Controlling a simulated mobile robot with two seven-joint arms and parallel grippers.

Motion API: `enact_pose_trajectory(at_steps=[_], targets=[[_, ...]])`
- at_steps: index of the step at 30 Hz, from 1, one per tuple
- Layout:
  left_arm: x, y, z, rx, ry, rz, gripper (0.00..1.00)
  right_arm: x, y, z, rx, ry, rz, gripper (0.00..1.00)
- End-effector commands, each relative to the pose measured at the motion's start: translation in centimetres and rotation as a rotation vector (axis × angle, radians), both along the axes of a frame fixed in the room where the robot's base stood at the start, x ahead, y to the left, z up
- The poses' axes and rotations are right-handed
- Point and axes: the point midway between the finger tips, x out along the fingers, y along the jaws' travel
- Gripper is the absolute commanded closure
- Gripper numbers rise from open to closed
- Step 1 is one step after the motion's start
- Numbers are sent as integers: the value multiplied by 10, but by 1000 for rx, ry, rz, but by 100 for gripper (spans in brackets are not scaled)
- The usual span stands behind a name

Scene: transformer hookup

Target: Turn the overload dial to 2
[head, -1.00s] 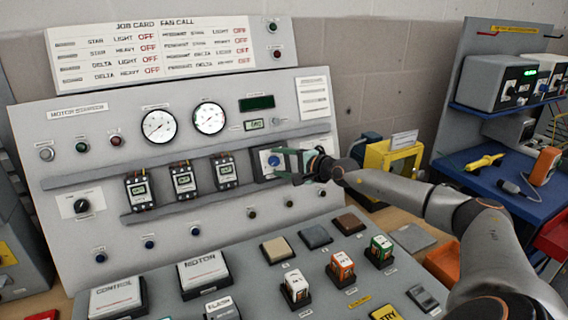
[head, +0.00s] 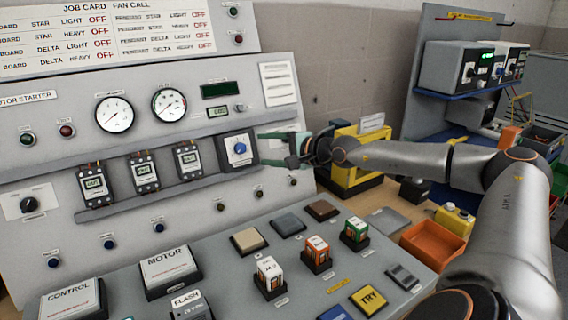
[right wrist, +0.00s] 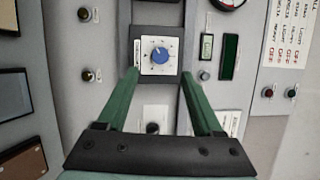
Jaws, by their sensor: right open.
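The overload dial (head: 240,148) is a blue knob on a white scale plate in a dark square housing, at the right end of the contactor row. In the right wrist view the knob (right wrist: 158,56) sits ahead, between the fingertips' lines. Its scale digits are too small to read. My right gripper (head: 272,146) is just right of the dial in the head view, its green fingers pointing at it and apart from the knob. In the right wrist view the gripper (right wrist: 158,78) is open and empty, its fingertips near the housing's lower edge. My left gripper is not in view.
Contactors (head: 143,174) stand left of the dial on a grey rail. The sloping desk (head: 215,240) below carries blocks and pads. A yellow box (head: 350,160) and an orange bin (head: 432,243) lie right of the panel.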

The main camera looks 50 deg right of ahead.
Motion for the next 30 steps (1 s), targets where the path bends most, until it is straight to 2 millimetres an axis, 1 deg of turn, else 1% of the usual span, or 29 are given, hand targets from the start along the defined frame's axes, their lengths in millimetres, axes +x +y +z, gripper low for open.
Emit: enact_pose_trajectory(at_steps=[1, 3, 6, 12, 18, 30], targets=[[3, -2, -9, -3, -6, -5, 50, -6, -1, -1, -4, -5, -1, 32], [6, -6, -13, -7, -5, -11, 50, -15, -1, 1, -4, -5, -1, 32], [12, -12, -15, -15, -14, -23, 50, -26, -2, 3, -1, -4, -1, 32], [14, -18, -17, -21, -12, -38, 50, -41, -2, 10, -3, -2, 0, 32], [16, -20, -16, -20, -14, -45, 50, -47, -2, 12, 0, 0, 1, 32], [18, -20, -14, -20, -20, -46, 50, -47, -2, 13, -1, 0, 1, 32]])
